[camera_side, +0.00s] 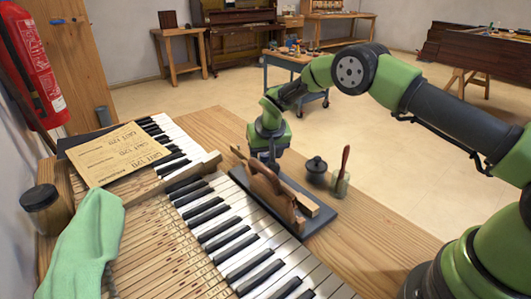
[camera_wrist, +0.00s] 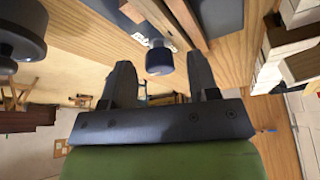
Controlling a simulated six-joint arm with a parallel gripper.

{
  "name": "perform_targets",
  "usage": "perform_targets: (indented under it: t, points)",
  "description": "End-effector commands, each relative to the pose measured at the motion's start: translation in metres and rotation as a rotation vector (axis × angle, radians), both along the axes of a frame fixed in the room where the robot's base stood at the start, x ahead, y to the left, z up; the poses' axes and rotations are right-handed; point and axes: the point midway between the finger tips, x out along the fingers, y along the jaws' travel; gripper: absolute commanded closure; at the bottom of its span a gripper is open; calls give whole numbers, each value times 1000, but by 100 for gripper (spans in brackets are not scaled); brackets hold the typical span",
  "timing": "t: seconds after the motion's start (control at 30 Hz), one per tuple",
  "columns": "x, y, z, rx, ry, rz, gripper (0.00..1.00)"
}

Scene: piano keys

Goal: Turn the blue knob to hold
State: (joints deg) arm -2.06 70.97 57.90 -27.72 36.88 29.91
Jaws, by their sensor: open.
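The blue knob (camera_wrist: 159,61) is small, dark and round in the wrist view, beside the wooden rails. Small white markings (camera_wrist: 141,39) show next to it, too blurred to read. My gripper (camera_wrist: 161,66) is open, with one finger on each side of the knob in that view. I cannot tell whether either finger touches it. In the side view my gripper (camera_side: 264,157) points down behind the upright wooden piece (camera_side: 272,189) on a dark base plate (camera_side: 316,218). The knob is hidden there.
A black lidded pot (camera_side: 316,170) and a red-handled tool in a holder (camera_side: 342,178) stand right of my gripper. Piano keys (camera_side: 228,232) lie to the left and front. A green cloth (camera_side: 92,240), jar (camera_side: 44,210) and paper sheet (camera_side: 115,153) are farther left.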

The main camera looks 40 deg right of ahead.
Motion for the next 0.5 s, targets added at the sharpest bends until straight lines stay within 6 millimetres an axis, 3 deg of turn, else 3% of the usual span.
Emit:
perform_targets:
  t: [0.33,0.5]
  points:
    - [1,-1,-4,0,0,0,45]
    - [1,-1,-4,0,0,0,82]
